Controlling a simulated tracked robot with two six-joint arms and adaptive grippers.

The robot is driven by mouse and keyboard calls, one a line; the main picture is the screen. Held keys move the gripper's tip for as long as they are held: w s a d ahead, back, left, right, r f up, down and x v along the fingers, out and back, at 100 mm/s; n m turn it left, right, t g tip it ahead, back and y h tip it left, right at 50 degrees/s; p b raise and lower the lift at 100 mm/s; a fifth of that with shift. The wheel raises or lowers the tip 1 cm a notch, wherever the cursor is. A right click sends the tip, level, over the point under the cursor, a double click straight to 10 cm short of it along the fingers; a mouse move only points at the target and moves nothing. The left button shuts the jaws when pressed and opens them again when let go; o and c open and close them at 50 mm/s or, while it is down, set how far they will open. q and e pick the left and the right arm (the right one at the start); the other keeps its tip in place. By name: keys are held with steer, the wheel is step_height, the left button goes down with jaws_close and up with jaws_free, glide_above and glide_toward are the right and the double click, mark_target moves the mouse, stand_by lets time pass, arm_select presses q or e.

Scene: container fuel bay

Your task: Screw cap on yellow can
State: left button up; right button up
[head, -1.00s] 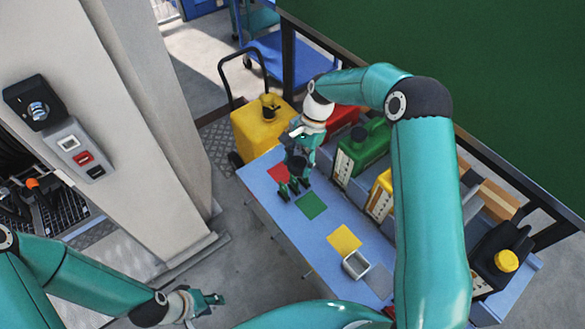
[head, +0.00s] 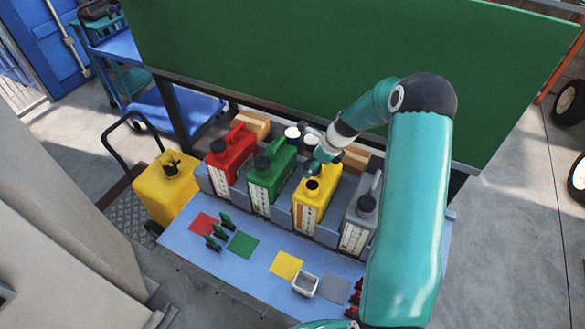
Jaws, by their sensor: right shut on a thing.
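The yellow can (head: 309,212) stands upright in the row of cans at the back of the blue table. A dark round spot (head: 312,185) shows at its top front, where its mouth is. My right gripper (head: 315,168) is just above this spot, reaching in from the right. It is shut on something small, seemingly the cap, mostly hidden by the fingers. I cannot tell whether it touches the mouth. My left gripper is out of view.
A red can (head: 231,152) and a green can (head: 271,178) stand to the left, a grey can (head: 357,230) to the right. A small white tray (head: 305,284) and coloured mats lie in front. A yellow container (head: 165,192) stands left of the table.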

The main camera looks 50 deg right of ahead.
steer(key=b, duration=0.4)
glide_above(313, 180)
steer(key=s+a, duration=0.1)
steer(key=a, duration=0.1)
steer(key=shift+f, duration=2.25)
steer(key=shift+s+d, duration=0.1)
steer(key=shift+s, duration=0.05)
steer(key=shift+f+b, duration=0.65)
steer(key=shift+f, duration=0.75)
steer(key=shift+r+p, duration=0.15)
steer(key=shift+p, duration=0.2)
steer(key=m+h+p, duration=0.1)
steer(key=m+p, duration=0.2)
steer(key=p, duration=0.2)
steer(key=shift+m+h, duration=0.3)
steer(key=shift+m, duration=0.5)
